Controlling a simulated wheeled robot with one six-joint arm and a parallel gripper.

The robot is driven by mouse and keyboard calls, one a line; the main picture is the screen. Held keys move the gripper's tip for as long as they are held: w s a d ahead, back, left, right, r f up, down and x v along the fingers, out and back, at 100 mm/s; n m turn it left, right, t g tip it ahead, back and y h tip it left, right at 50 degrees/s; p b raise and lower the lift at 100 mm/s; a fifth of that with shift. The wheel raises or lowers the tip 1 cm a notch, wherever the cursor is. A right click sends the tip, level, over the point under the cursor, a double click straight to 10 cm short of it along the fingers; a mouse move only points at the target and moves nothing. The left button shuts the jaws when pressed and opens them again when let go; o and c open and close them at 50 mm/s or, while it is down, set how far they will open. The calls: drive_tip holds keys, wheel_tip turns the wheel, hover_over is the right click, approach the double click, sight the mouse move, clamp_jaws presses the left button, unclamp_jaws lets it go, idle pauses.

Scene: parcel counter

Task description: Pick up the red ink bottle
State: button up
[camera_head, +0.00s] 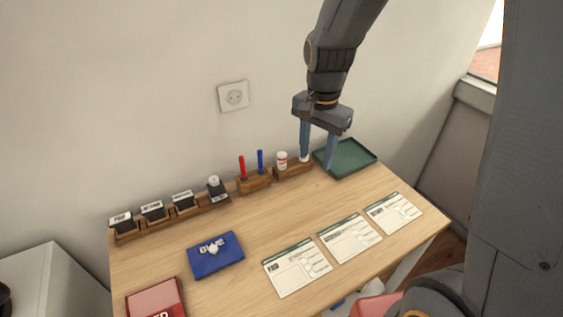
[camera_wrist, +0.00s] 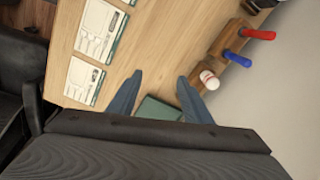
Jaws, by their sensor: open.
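A small white bottle with red marking (camera_head: 282,160) stands in a short wooden holder (camera_head: 291,173) at the back of the counter; it also shows in the wrist view (camera_wrist: 209,79). It is the likely red ink bottle, but its label is too small to read. Another white item, partly hidden by my left finger, shows at the holder's right end. My gripper (camera_head: 318,164) is open, with nothing seen between its fingers. It is to the right of the bottle, and in the wrist view (camera_wrist: 160,76) the bottle lies outside the right finger.
A red and a blue stick (camera_head: 260,161) stand in a wooden block left of the bottle. Stamps (camera_head: 152,211) sit in a rack farther left. A green tray (camera_head: 357,158) lies right of my gripper. A blue pad (camera_head: 230,256), red pad (camera_head: 150,299) and three forms (camera_head: 350,239) lie in front.

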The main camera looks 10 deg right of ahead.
sight(282, 154)
drive_tip(key=w+a+m, duration=0.2)
drive_tip(key=w+m, duration=0.1)
drive_tip(key=w+a+f+m, duration=0.1)
drive_tip(key=w+a+m, duration=0.1)
drive_tip(key=w+m, duration=0.1)
drive_tip(key=w+a+f+m, duration=0.1)
drive_tip(key=w+a+m, duration=0.2)
drive_tip(key=w, duration=0.1)
drive_tip(key=shift+w+f+b, duration=0.1)
drive_tip(key=shift+b, duration=0.2)
drive_tip(key=shift+w+a+f+m, duration=0.1)
drive_tip(key=shift+a+f+m, duration=0.05)
drive_tip(key=shift+m, duration=0.15)
drive_tip(key=shift+f, duration=0.35)
drive_tip(key=shift+w+f+p, duration=0.1)
drive_tip(key=shift+f+p, duration=1.1)
drive_tip(key=shift+f, duration=2.2)
drive_tip(key=c, duration=1.1)
